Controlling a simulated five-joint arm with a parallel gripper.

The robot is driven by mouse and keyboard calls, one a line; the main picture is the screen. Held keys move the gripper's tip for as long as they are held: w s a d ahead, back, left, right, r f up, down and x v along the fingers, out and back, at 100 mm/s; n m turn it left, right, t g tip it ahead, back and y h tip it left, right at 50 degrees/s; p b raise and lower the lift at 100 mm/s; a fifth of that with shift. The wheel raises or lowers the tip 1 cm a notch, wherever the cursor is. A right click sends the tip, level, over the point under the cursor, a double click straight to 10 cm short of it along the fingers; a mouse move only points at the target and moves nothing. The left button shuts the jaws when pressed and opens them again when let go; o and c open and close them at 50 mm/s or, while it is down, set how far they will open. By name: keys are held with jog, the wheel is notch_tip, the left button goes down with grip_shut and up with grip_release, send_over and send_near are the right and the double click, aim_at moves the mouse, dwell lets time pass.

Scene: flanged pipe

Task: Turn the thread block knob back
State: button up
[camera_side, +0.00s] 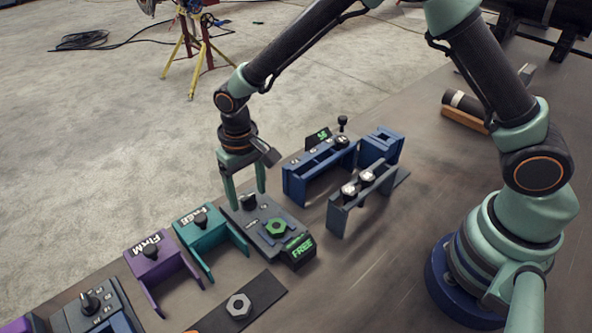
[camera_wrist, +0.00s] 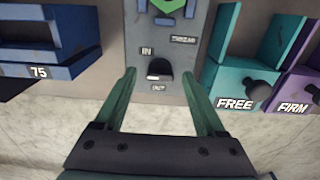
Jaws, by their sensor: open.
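The thread block (camera_side: 262,240) is a dark grey block on the bench with a green hex nut (camera_side: 276,229) on top and a lit green "FREE" panel at its front end. Its black knob (camera_side: 248,201) stands at the far end of the block. In the wrist view the knob (camera_wrist: 159,68) sits between the labels "IN" and "OUT". My gripper (camera_side: 246,197) points down over that end of the block, open and empty. In the wrist view its fingertips (camera_wrist: 159,76) lie on either side of the knob, with gaps; contact is not visible.
Teal (camera_side: 198,222) and purple (camera_side: 150,247) gauges with knobs stand left of the block. Blue fixtures (camera_side: 318,165) stand to the right. A loose grey nut (camera_side: 239,306) lies on a dark strip in front. Bare bench lies at front right.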

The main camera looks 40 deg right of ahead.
jog(key=shift+f, duration=0.2)
jog(key=shift+c, duration=0.3)
grip_shut()
jog(key=shift+n, duration=0.3)
jog(key=n, duration=0.4)
jog(key=shift+n, duration=0.3)
jog(key=shift+r+n, duration=0.1)
jog(key=shift+n, duration=2.2)
